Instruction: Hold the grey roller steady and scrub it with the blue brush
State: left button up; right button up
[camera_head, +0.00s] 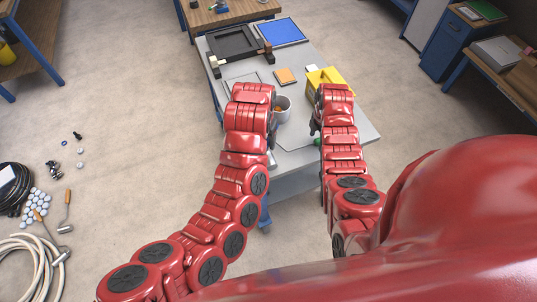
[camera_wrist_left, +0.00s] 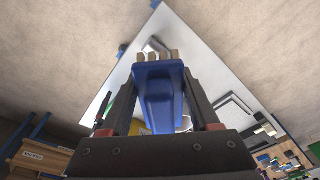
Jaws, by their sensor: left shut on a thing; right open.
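My left gripper (camera_wrist_left: 160,98) is shut on the blue brush (camera_wrist_left: 158,88), which fills the middle of the left wrist view. The brush's tan bristle tufts point away from the gripper, over the grey table top. A small grey shape (camera_wrist_left: 155,44) lies behind the bristles; I cannot tell whether it is the grey roller. In the head view my left arm hides the brush. My right gripper (camera_head: 316,125) is open over the right side of the table, mostly hidden by its own arm. I cannot make out the roller on the table there.
The table's right front corner is mostly bare. Hoses and tools lie on the floor at left.

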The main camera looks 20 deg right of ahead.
notch_tip(320, 180, up, 8)
jog(key=shift+f, duration=0.2)
dwell(0.3)
pick_arm(q)
notch_tip(320, 180, up, 3)
jog(key=p, duration=0.3)
jog(key=shift+r+p, duration=0.55)
jog(key=shift+r, duration=0.05)
jog(key=shift+f, duration=0.1)
pick_arm(e)
notch_tip(320, 180, up, 6)
